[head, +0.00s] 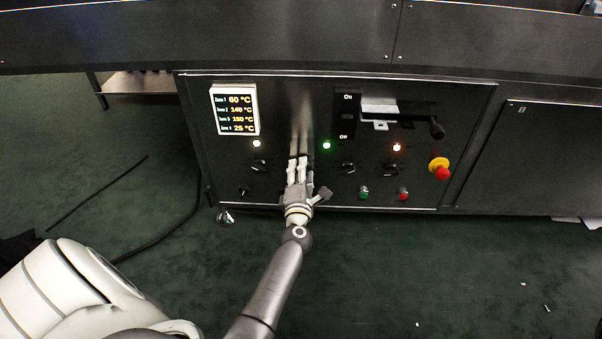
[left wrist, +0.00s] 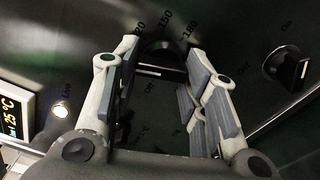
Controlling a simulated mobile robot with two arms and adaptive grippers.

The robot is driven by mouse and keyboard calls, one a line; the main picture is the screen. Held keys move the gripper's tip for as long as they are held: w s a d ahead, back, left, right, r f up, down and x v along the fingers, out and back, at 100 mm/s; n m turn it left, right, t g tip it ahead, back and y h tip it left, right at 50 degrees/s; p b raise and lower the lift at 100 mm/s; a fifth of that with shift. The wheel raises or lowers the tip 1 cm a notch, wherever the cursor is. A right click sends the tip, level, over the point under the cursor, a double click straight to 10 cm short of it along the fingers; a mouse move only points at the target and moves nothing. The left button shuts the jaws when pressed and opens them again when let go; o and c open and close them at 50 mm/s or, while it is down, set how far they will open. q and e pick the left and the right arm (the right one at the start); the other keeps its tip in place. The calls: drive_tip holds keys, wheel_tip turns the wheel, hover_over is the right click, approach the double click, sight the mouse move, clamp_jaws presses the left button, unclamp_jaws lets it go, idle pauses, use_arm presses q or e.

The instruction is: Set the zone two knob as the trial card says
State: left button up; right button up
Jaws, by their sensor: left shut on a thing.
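My left gripper (head: 299,162) is up against the dark control panel (head: 282,112), and its fingers hide what they hold in the head view. In the left wrist view the gripper (left wrist: 162,62) is shut on a dark knob (left wrist: 165,50) with a pale line across it. Printed marks that look like 120, 150 and 180 arc around this knob. I cannot tell from the panel labels whether it is the zone two knob. The display (head: 236,110) reads about 60, 140, 150 and 25 °C. No trial card is recognisable. My right gripper is not in view.
Other dark knobs (head: 347,168) sit to the right of my gripper, below lit lamps. A lever (head: 436,127), green (head: 364,191) and red (head: 403,194) buttons and a red emergency stop (head: 441,171) are further right. The green floor before the panel is mostly clear.

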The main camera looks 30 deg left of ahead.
use_arm(q)
drive_tip(key=shift+f, duration=0.15)
idle(0.3)
drive_tip(key=o, duration=1)
